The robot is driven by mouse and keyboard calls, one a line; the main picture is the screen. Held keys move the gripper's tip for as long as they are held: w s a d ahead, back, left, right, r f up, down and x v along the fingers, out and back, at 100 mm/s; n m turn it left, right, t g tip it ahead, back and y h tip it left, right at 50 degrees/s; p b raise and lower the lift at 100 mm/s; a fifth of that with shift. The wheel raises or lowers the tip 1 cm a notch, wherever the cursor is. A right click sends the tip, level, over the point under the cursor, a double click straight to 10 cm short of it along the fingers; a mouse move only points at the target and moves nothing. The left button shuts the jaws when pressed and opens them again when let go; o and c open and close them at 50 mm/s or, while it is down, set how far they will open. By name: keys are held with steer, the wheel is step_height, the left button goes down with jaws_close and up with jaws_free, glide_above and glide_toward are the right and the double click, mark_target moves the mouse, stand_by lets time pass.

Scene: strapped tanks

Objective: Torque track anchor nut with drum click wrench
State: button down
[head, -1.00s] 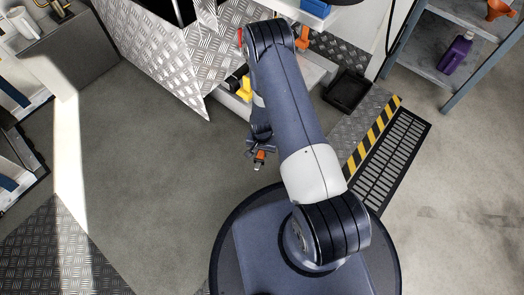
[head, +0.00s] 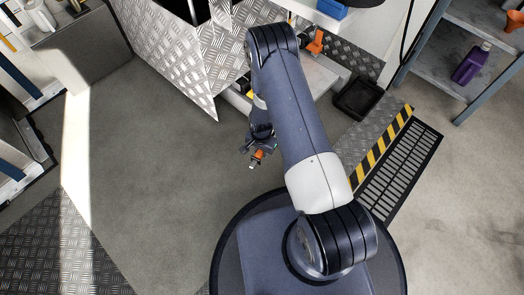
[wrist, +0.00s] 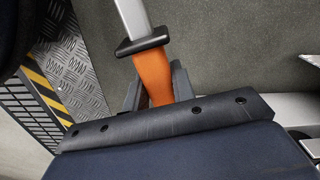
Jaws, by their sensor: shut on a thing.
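My gripper (head: 256,152) hangs left of my arm, above bare floor. It is shut on the orange handle of a tool (wrist: 154,72), taken to be the drum click wrench. In the wrist view the tool has a black collar (wrist: 142,45) and a silver shaft (wrist: 133,18) that runs out of the top edge. In the head view only a small orange piece of it (head: 258,155) shows. The tool's far end is out of view. I cannot make out the track anchor nut in either view.
Tread-plate panels (head: 200,62) stand upper left of my arm. An orange object (head: 315,43) sits near a pale ledge, beside a black tray (head: 357,98). A floor grate (head: 398,160) with a striped edge lies right. A shelf (head: 450,80) holds a purple jug (head: 470,63). Floor at left is clear.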

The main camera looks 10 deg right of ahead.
steer(key=shift+w+a+m+b, duration=0.9)
steer(key=shift+w+a+m, duration=0.1)
steer(key=shift+w+a, duration=0.25)
steer(key=w+a+m+b, duration=0.2)
steer(key=w, duration=0.1)
steer(key=shift+w+a, duration=0.1)
stand_by(0.3)
steer(key=shift+w+a+m, duration=0.35)
steer(key=shift+w+m, duration=0.15)
steer(key=shift+w, duration=0.25)
steer(key=shift+w+a+m, duration=0.35)
steer(key=shift+w+m, duration=0.15)
steer(key=shift+w, duration=0.2)
